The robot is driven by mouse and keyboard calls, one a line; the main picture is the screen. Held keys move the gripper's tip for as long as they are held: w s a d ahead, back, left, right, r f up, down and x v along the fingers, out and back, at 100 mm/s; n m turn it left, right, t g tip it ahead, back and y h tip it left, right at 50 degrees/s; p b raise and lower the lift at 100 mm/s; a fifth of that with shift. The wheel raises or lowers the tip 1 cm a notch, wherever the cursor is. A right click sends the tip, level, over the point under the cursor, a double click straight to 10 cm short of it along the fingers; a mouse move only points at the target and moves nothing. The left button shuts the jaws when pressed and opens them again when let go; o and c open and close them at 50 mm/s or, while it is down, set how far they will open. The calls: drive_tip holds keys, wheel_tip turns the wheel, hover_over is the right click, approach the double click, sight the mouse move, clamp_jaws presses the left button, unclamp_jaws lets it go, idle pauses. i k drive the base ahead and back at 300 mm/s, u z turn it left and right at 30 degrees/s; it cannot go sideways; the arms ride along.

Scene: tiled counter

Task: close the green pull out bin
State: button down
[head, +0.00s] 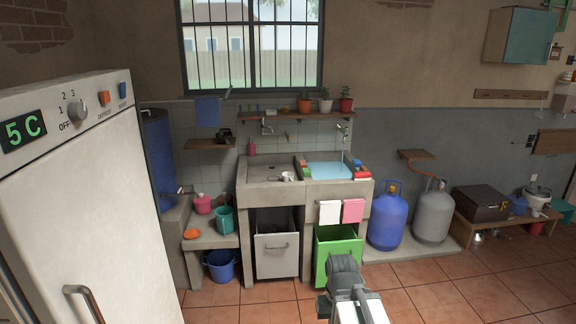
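The green pull out bin (337,245) sits under the right half of the concrete sink counter. It is pulled out, with its front forward of the counter and its dark inside showing from above. A grey bin (277,256) with a bar handle is to its left under the same counter. My arm reaches up from the bottom of the head view in front of the green bin and hides its lower front. My gripper (324,305) is low in front of the bin; its fingers are too small and unclear to tell whether they are open or whether they touch the bin.
A white fridge (100,200) fills the left side. A blue gas cylinder (386,215) and a grey one (433,212) stand close on the bin's right. Two towels (341,211) hang above the bin. A blue bucket (220,266) is left. The tiled floor (470,295) at right is clear.

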sight(336, 239)
drive_tip(key=i, duration=2.05)
drive_tip(key=u, duration=1.3)
